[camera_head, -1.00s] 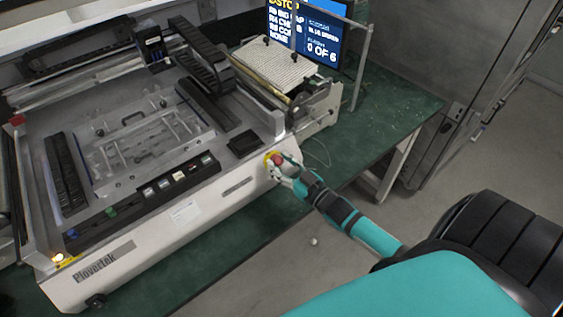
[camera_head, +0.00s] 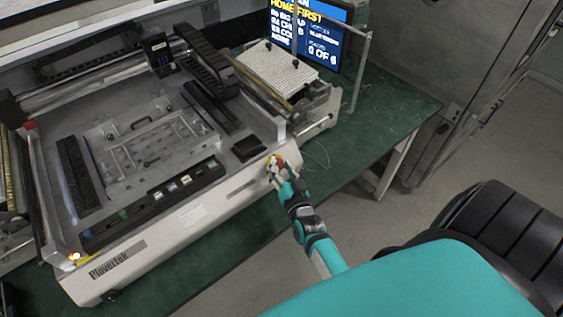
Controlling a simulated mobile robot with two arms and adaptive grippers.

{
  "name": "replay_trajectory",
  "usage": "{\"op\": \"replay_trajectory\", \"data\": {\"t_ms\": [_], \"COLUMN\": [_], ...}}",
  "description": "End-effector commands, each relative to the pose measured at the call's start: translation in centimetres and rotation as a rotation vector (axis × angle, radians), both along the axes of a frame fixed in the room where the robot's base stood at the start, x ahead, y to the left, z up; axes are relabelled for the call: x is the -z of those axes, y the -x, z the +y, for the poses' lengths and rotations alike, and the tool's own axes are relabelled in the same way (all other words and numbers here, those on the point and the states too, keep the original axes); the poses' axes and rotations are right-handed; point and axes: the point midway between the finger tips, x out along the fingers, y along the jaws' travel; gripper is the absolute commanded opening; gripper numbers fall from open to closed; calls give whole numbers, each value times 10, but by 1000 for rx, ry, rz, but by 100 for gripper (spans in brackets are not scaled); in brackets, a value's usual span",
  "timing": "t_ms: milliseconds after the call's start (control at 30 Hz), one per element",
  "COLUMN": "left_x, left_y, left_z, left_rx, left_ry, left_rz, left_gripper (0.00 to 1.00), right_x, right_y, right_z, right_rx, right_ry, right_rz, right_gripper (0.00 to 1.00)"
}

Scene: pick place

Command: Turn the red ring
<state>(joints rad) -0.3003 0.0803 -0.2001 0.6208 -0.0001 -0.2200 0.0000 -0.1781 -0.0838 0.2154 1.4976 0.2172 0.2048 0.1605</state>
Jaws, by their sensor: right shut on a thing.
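The red ring (camera_head: 277,160) is a small round red knob with a yellow surround on the front right corner of the white Plovertek machine (camera_head: 205,214). My right gripper (camera_head: 277,169) is at the knob, with its fingers closed around its front, and partly hides it. My right arm reaches up to it from the lower right. My left gripper is not in view.
The machine stands on a green table (camera_head: 390,120). A screen (camera_head: 308,30) behind shows "HOME FIRST". A flat ribbed plate (camera_head: 277,62) stands at the back right.

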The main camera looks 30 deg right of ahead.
Motion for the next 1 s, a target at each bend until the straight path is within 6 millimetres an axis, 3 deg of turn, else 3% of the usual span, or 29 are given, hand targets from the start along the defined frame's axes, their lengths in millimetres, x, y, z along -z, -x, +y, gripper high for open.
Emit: {"op": "replay_trajectory", "data": {"t_ms": [533,567,700,1000], "left_x": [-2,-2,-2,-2], "left_y": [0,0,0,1], "left_z": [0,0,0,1], "left_rx": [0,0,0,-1], "left_ry": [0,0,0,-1], "left_rz": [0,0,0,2], "left_gripper": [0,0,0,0], "right_x": [1,1,1,0], "right_y": [0,0,0,2], "right_z": [1,1,0,1], "right_rx": [16,16,15,16], "right_ry": [-21,-21,-21,-19], "right_rz": [3,3,3,3], "right_gripper": [7,43,62,63]}}
